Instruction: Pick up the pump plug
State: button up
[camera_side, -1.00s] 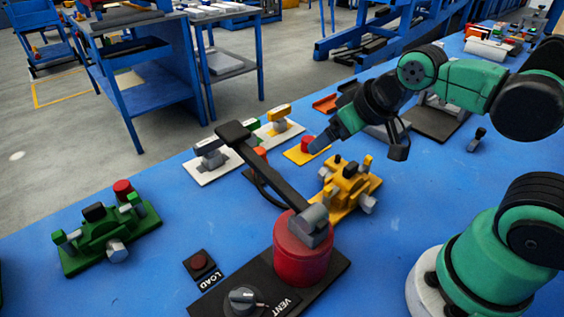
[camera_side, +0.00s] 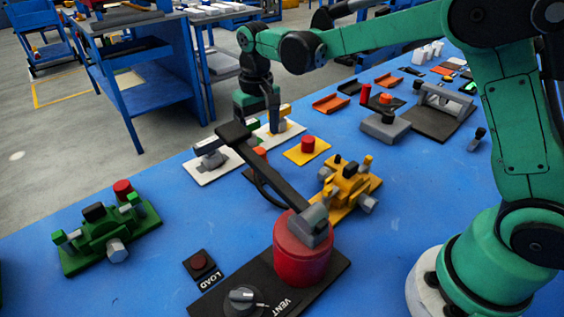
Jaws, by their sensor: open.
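I cannot tell for sure which item is the pump plug. A red cylinder (camera_side: 303,252) stands on a black base plate (camera_side: 331,277) at the front, with a long black lever (camera_side: 270,175) reaching up and left from it. My gripper (camera_side: 268,116) points down at the upper middle, above or beside a white plate (camera_side: 291,130) with a yellow-handled clamp (camera_side: 285,111). Its jaws are open, and nothing shows held between them. The lever's end and the clamps partly crowd the view of the fingertips.
A green fixture (camera_side: 105,236) stands at left and a yellow fixture (camera_side: 347,186) at centre. A grey clamp (camera_side: 211,157) and a red button on a yellow plate (camera_side: 307,145) are close to my gripper.

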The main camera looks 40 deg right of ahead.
aim_at(259, 150)
jog(key=shift+w+f, duration=0.1)
jog(key=shift+f, duration=2.9)
grip_shut()
